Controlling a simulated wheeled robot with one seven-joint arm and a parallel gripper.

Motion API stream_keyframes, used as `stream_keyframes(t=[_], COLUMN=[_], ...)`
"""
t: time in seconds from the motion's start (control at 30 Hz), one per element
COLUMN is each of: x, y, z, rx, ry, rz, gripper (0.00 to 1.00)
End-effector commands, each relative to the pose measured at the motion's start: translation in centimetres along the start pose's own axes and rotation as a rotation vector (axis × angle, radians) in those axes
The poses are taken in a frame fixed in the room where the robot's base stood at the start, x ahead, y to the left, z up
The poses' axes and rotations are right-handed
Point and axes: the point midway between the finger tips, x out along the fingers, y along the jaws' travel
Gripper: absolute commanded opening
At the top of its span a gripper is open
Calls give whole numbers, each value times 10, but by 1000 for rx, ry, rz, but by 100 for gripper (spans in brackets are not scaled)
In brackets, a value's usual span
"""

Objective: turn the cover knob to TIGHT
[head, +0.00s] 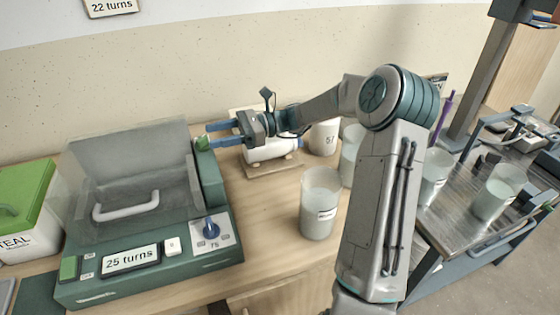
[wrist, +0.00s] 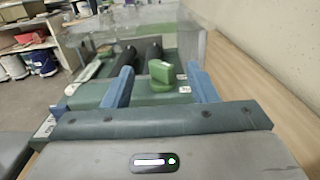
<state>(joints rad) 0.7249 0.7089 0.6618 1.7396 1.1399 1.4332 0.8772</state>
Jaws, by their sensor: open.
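The green machine (head: 150,275) stands at the left of the table with a clear cover (head: 130,165) over it. The cover knob (head: 203,144) is a small green block on top of the machine's right rear housing. It also shows in the wrist view (wrist: 161,76), standing up from a round green base, with small white labels beside it too blurred to read. My gripper (head: 209,135) is open and points left at the knob. In the wrist view its blue fingers (wrist: 159,66) stand left and right of the knob, with gaps on both sides. I cannot tell whether the knob is between the tips in depth.
A blue dial (head: 211,228) and a "25 turns" display (head: 130,260) are on the machine's front. A white cylinder on a wooden stand (head: 270,163) sits below my arm. Buckets (head: 318,205) stand to the right. A "22 turns" sign (head: 111,7) hangs on the wall.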

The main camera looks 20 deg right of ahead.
Motion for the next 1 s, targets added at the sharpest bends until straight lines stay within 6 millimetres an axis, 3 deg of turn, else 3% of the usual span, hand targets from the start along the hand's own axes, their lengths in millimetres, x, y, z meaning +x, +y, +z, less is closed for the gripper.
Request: stream_keyframes(t=[0.37,0.6,1.0], x=[-77,-44,-14], y=[0,27,76], z=[0,8,15], rx=[-1,-78,-245], ry=[0,191,491], rz=[-4,79,221], gripper=[53,53,53])
